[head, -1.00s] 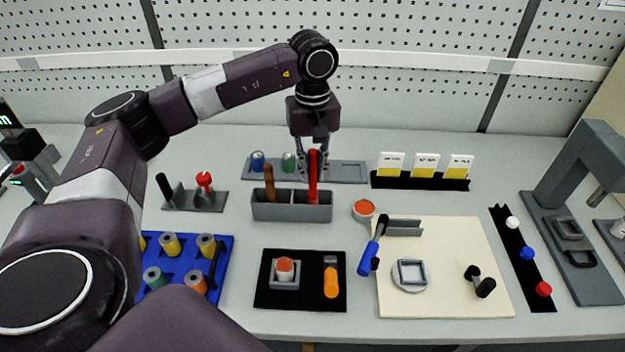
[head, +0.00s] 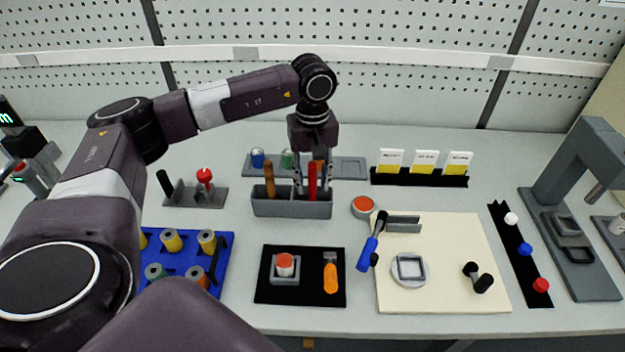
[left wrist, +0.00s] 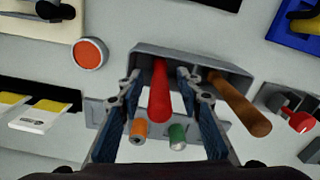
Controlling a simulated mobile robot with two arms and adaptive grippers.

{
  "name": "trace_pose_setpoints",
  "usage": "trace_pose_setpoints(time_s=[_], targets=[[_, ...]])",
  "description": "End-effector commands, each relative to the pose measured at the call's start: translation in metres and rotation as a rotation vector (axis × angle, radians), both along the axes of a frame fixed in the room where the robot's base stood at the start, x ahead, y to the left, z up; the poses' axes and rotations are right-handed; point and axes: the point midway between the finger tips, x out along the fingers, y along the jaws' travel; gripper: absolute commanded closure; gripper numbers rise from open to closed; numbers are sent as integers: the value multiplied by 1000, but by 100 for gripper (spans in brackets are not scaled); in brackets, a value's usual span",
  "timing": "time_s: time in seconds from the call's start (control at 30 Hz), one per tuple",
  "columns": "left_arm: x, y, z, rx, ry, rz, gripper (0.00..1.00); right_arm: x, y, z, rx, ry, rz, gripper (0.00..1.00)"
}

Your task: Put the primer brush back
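A red-handled brush (head: 312,182), which I take to be the primer brush, stands upright in the right compartment of a grey two-part holder (head: 291,209). Its lower end is hidden inside the holder. A brown-handled tool (head: 269,180) stands in the left compartment. My left gripper (head: 312,188) points down over the right compartment. In the left wrist view its fingers (left wrist: 160,92) are spread on both sides of the red handle (left wrist: 160,90), with a gap on each side. My right gripper is not in view.
A grey rack (head: 347,167) with blue and green cylinders lies behind the holder. A round orange-red pot (head: 363,205) stands to its right. A black mat (head: 262,290) lies in front, and a cream board (head: 450,240) with a blue-handled tool (head: 368,252) lies to the right.

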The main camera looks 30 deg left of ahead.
Motion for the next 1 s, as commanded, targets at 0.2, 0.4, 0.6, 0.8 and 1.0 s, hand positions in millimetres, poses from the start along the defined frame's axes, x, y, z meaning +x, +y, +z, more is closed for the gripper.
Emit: trace_pose_setpoints(time_s=[0.2,0.4,0.6,0.8,1.0], targets=[[0,0,3,-1,-1,0,67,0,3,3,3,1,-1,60],[2,0,29,-1,-7,-1,67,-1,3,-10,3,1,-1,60],[2,0,74,-1,-7,-1,67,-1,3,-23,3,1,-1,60],[1,0,108,-1,-3,-1,67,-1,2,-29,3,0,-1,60],[1,0,122,-1,-1,0,67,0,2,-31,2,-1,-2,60]])
